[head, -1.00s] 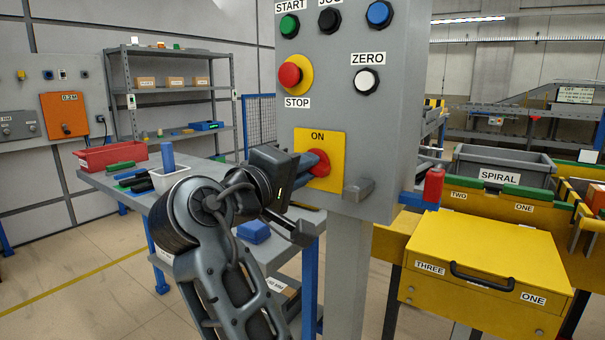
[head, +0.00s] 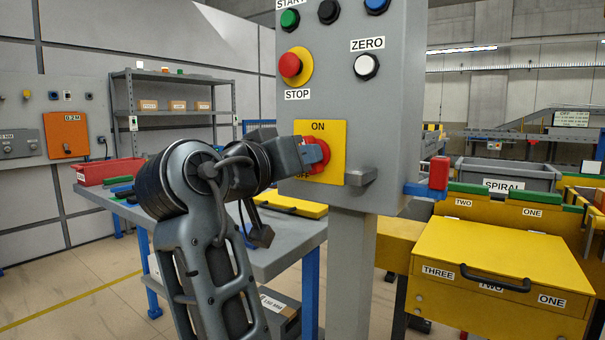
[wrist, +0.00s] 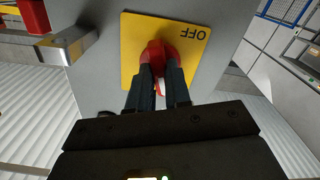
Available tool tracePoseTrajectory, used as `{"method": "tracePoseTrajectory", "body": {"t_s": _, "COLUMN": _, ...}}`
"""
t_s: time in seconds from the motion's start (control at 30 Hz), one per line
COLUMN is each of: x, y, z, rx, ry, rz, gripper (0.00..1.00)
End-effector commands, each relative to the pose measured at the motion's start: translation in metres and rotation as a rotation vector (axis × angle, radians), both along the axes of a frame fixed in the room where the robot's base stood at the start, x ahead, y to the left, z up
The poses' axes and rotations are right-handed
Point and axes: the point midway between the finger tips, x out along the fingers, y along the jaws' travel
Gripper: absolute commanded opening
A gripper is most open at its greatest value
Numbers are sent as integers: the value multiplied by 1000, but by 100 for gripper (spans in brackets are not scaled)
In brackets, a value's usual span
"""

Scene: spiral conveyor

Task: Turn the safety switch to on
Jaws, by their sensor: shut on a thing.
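The safety switch is a red knob (head: 318,168) on a yellow plate (head: 333,130) low on the front of a grey control box. ON is printed at the plate's top in the head view. In the wrist view, OFF shows upside down at the opposite end of the plate (wrist: 182,32). My gripper (head: 314,154) is shut on the red knob. In the wrist view its dark fingers (wrist: 158,72) lie on both sides of the knob (wrist: 158,50). The fingers partly hide the knob, and I cannot tell which mark it points to.
A red stop button (head: 290,65) on a yellow ring sits above, with green, black, blue and white buttons near it. A grey bracket (head: 352,177) juts out right of the plate. A table (head: 285,250) stands behind my arm; yellow bins (head: 490,250) are at right.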

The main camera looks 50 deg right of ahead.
Motion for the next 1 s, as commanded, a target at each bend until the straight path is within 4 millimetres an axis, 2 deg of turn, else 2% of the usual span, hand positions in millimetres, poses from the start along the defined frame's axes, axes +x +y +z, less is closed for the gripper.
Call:
{"method": "tracePoseTrajectory", "body": {"t_s": 0.03, "x": 0, "y": 1, "z": -5, "rx": 2, "ry": -42, "rz": 2, "gripper": 0}}
{"method": "tracePoseTrajectory", "body": {"t_s": 0.2, "x": 0, "y": 1, "z": -4, "rx": 6, "ry": -171, "rz": 2, "gripper": 0}}
{"method": "tracePoseTrajectory", "body": {"t_s": 0.5, "x": 0, "y": 1, "z": -2, "rx": 11, "ry": -318, "rz": 2, "gripper": 0}}
{"method": "tracePoseTrajectory", "body": {"t_s": 1.0, "x": 0, "y": 1, "z": 0, "rx": 14, "ry": -368, "rz": 1, "gripper": 0}}
